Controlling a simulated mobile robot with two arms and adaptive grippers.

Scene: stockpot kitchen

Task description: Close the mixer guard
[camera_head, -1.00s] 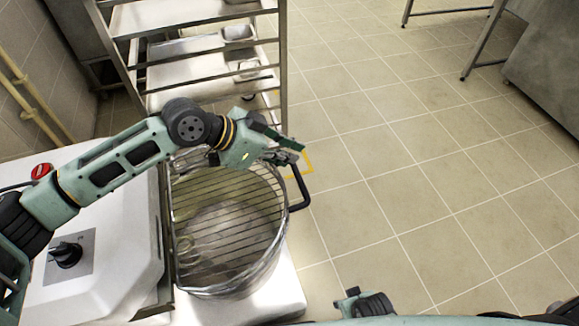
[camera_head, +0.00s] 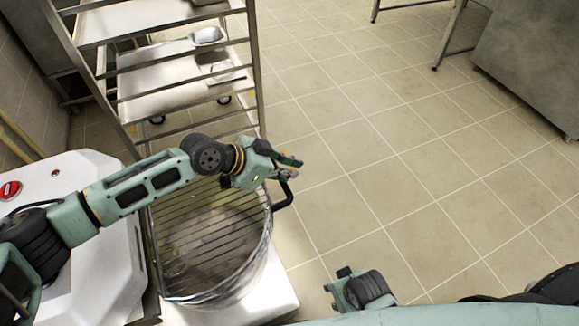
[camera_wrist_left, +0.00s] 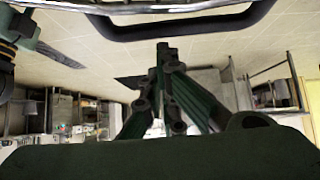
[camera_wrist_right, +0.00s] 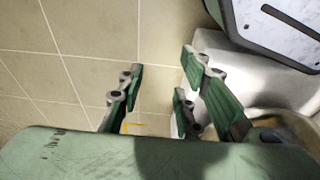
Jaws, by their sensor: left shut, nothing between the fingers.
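The mixer guard (camera_head: 205,215) is a wire grille lying across the top of the metal bowl (camera_head: 262,255). I cannot tell whether it is fully down. Its black handle (camera_head: 284,195) sticks out at the right side and also shows across the top of the left wrist view (camera_wrist_left: 185,28). My left gripper (camera_head: 289,165) is shut and empty, just above and beyond the handle; contact cannot be made out. Its closed fingers show in the left wrist view (camera_wrist_left: 164,55). My right gripper (camera_wrist_right: 160,70) is open and empty in the right wrist view, over the floor and near white surfaces.
The white mixer body (camera_head: 95,250) with a red button (camera_head: 10,190) stands at the left. A metal tray rack (camera_head: 258,75) stands behind the bowl. Steel furniture (camera_head: 530,70) is at the far right. The tiled floor (camera_head: 390,170) between is clear.

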